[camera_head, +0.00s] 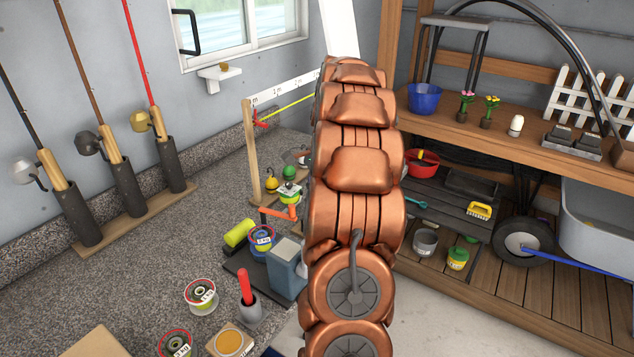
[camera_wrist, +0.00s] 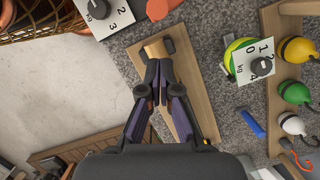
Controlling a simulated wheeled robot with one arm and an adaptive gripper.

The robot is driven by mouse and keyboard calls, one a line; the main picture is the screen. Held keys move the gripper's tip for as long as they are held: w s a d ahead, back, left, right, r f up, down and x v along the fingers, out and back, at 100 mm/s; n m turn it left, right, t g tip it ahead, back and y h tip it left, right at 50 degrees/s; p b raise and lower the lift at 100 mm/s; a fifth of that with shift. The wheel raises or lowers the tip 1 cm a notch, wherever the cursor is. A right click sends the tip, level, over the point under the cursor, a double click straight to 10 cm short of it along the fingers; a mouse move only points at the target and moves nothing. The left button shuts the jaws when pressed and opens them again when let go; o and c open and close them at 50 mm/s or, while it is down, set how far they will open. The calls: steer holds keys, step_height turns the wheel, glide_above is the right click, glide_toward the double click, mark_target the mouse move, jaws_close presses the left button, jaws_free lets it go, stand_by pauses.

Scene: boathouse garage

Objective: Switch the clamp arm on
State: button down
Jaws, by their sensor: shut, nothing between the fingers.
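No part is plainly marked as the clamp arm. In the wrist view a tan block or short cylinder with a dark end (camera_wrist: 155,48) sits on a long wooden board (camera_wrist: 185,62); I cannot tell whether it is the clamp arm. My gripper (camera_wrist: 160,68) is shut and empty, its fingertips over the board just below this tan piece; contact is unclear. In the head view an orange lever (camera_head: 278,213) stands near a blue-grey box (camera_head: 287,262). My copper arm hides what is behind it, and my gripper is not visible there.
In the wrist view a dial plate (camera_wrist: 118,14) and a kg dial (camera_wrist: 259,62) flank the board, with coloured round weights (camera_wrist: 295,92) at right. In the head view several spools (camera_head: 201,295) lie on the speckled counter (camera_head: 130,270). A wooden shelf (camera_head: 520,145) stands at right.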

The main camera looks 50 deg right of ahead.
steer(key=shift+w+a+r+p, duration=0.1)
steer(key=shift+w+a+p, duration=0.15)
steer(key=shift+a, duration=0.55)
steer(key=shift+w+a+p, duration=0.2)
steer(key=shift+a+p, duration=0.05)
steer(key=shift+a, duration=0.55)
